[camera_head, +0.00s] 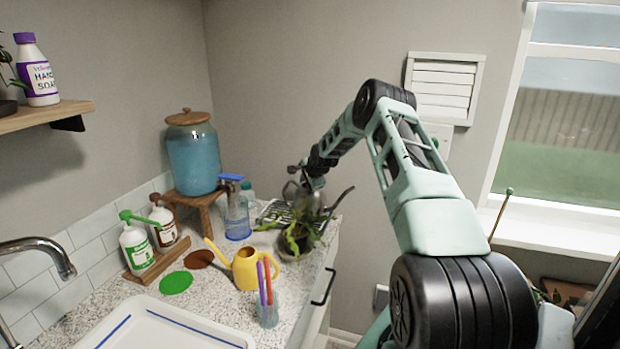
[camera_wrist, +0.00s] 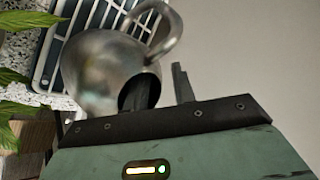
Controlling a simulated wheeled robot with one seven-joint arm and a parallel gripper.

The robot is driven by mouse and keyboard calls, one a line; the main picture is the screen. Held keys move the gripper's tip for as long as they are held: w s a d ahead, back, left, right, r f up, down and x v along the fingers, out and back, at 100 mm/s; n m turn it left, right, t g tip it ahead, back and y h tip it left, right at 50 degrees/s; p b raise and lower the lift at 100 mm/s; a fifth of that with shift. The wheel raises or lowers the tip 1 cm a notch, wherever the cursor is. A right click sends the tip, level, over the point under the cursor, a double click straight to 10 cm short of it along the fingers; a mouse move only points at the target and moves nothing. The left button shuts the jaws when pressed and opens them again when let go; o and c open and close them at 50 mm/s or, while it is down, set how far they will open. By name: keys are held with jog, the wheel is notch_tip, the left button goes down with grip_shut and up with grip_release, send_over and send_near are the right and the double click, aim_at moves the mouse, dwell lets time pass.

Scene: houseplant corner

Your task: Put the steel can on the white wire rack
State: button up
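The steel can (camera_wrist: 98,70) is a round metal watering can with a looped handle and a long thin spout. In the head view the can (camera_head: 309,198) is at the far end of the counter, partly behind a plant. The white wire rack (camera_head: 274,210) lies there over a dark tray; in the wrist view the rack (camera_wrist: 60,28) shows behind and left of the can. Whether the can rests on it is hidden. My gripper (camera_wrist: 161,88) is at the can's rim, fingers apart, one dark finger at the can's opening and one outside, with a gap showing between the rim and the outer finger.
A leafy plant (camera_head: 296,238) stands close in front of the can. A blue spray bottle (camera_head: 238,215), a yellow watering can (camera_head: 247,268) and a cup of pens (camera_head: 267,312) stand on the counter. A blue jar (camera_head: 193,155) is on a wooden stand at the back left.

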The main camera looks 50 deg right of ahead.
jog(key=b+v, duration=0.3)
jog(key=v, duration=0.9)
jog(key=w+a+r+n+y, duration=0.1)
jog(key=w+a+n, duration=0.15)
jog(key=a, duration=0.75)
jog(key=w+a+r+n+y, duration=0.1)
jog(key=a+n+y, duration=0.15)
jog(key=a, duration=0.75)
jog(key=s+a+r+n+g+y, duration=0.15)
jog(key=s+a+n, duration=0.25)
jog(key=a, duration=0.7)
jog(key=s+a+n+g, duration=0.25)
jog(key=a+n, duration=0.25)
jog(key=a, duration=0.7)
jog(key=s+a+n+g, duration=0.2)
jog(key=s+a+n, duration=0.6)
jog(key=s+a, duration=0.75)
jog(key=s+a+n+g+h, duration=0.1)
jog(key=s+n, duration=0.6)
jog(key=s, duration=1.1)
jog(key=shift+s+f+g, duration=0.2)
jog(key=shift+s+g, duration=0.15)
jog(key=shift+g, duration=0.05)
notch_tip(320, 180, down, 3)
jog(key=b, duration=0.3)
jog(key=shift+r, duration=0.1)
